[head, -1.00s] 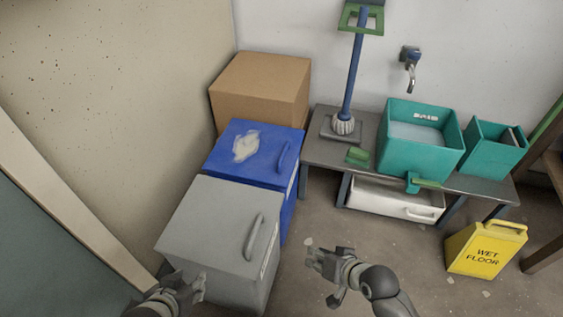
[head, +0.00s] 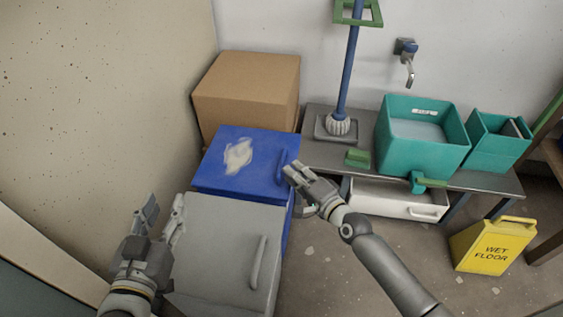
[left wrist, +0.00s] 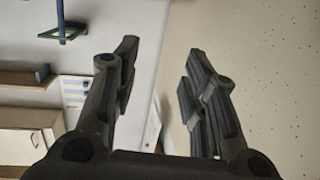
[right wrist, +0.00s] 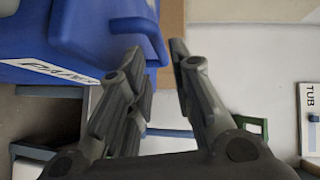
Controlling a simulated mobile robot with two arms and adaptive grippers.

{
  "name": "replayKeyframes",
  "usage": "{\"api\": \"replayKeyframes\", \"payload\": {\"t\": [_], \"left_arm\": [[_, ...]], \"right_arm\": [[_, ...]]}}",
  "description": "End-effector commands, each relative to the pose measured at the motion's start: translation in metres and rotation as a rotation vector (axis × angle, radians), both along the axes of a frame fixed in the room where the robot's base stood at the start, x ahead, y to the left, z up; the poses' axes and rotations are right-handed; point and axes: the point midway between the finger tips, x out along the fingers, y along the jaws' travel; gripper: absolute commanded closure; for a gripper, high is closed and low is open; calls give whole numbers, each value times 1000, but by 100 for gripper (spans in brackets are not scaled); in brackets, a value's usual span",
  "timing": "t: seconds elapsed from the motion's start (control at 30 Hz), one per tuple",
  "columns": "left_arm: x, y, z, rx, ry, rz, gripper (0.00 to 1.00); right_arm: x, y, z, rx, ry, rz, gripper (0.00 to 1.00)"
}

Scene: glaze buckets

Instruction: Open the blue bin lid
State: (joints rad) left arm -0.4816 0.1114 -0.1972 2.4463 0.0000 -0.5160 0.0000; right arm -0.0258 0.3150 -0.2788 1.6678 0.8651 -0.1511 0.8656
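The blue bin (head: 218,178) stands behind the grey bin, and its lid (head: 262,152) lies shut with a pale splotch on top. The lid's blue handle (head: 281,168) is on its right side, partly hidden by my right gripper. My right gripper (head: 290,170) is open at the handle. In the right wrist view the handle (right wrist: 110,27) lies just beyond the open fingertips (right wrist: 158,50); I cannot tell whether they touch. My left gripper (head: 167,207) is open and empty over the grey bin's left side. The left wrist view shows its fingers (left wrist: 158,65) apart with nothing between.
The grey bin (head: 225,245) with a handle stands in front. A cardboard box (head: 245,90) is behind the blue bin. A bench (head: 320,155) with a mop and teal tubs (head: 425,150) is at the right. A yellow wet-floor sign (head: 490,247) stands on the floor.

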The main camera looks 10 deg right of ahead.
Motion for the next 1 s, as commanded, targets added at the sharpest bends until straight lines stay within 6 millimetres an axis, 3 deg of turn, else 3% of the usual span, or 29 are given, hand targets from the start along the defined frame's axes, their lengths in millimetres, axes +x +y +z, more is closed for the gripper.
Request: {"api": "replayKeyframes", "payload": {"t": [0.3, 0.5, 0.7, 1.0], "left_arm": [[4, -9, 51, -72, -280, -18, 60], [-1, -11, 75, -106, -408, -25, 60], [-4, -12, 87, -122, -466, -28, 60], [-4, -12, 88, -124, -473, -28, 60]], "right_arm": [[41, 17, -8, -2, -1, 1, 79], [56, 23, -11, -2, 1, 2, 79], [63, 26, -11, -3, 1, 2, 79], [63, 26, -11, -3, 1, 2, 80]]}}
